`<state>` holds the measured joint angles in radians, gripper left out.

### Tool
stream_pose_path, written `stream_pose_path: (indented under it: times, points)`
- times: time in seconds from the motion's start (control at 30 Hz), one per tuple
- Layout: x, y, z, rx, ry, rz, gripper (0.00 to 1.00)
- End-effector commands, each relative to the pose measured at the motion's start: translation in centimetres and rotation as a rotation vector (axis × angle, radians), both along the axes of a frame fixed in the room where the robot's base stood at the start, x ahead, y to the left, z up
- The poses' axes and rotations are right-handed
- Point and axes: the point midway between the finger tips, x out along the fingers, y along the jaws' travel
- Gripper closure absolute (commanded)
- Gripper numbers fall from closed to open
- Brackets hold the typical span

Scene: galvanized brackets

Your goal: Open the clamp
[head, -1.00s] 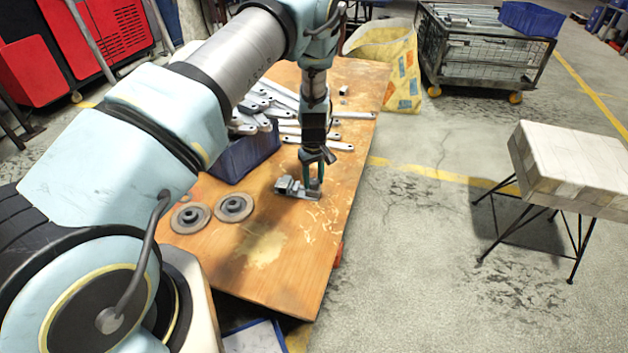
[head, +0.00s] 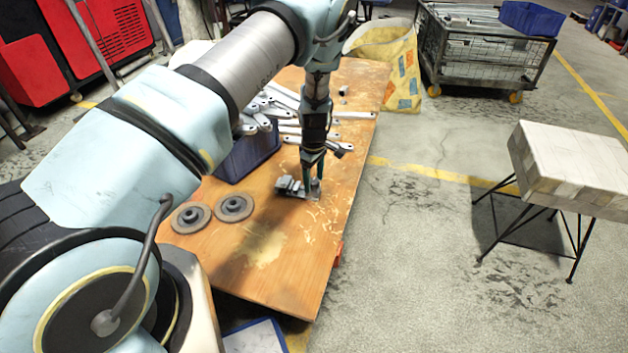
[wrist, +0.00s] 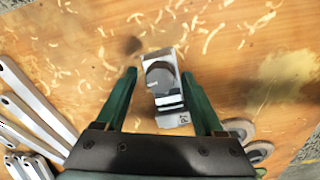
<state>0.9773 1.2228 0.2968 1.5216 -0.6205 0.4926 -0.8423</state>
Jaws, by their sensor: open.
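The clamp (head: 291,186) is a small grey metal piece lying on the wooden table, near its right side. In the wrist view the clamp (wrist: 163,88) sits between the fingers, with a rounded opening and a ridged block toward my palm. My gripper (head: 314,186) points down at the clamp's right end in the head view. In the wrist view my gripper (wrist: 160,74) is open, with one green finger on each side of the clamp and a gap visible beside it. I cannot tell how far the fingertips are above the tabletop.
Two round grey discs (head: 234,207) lie left of the clamp. A blue bin (head: 245,155) and several galvanized brackets (head: 352,115) are behind. Wood shavings are scattered around the clamp. The table front (head: 270,270) is clear. A white-topped stool (head: 575,165) stands on the floor at right.

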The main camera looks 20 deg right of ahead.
Motion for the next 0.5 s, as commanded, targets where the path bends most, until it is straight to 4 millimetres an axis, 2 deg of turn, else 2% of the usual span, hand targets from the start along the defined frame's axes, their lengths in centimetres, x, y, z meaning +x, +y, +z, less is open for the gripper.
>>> stream_pose_path:
  times: [0.33,0.5]
  points:
    - [0.01,0.02,-0.03,0.000,0.000,-0.025,0.30]
    - [0.08,0.02,-0.06,-0.002,0.000,-0.240,0.30]
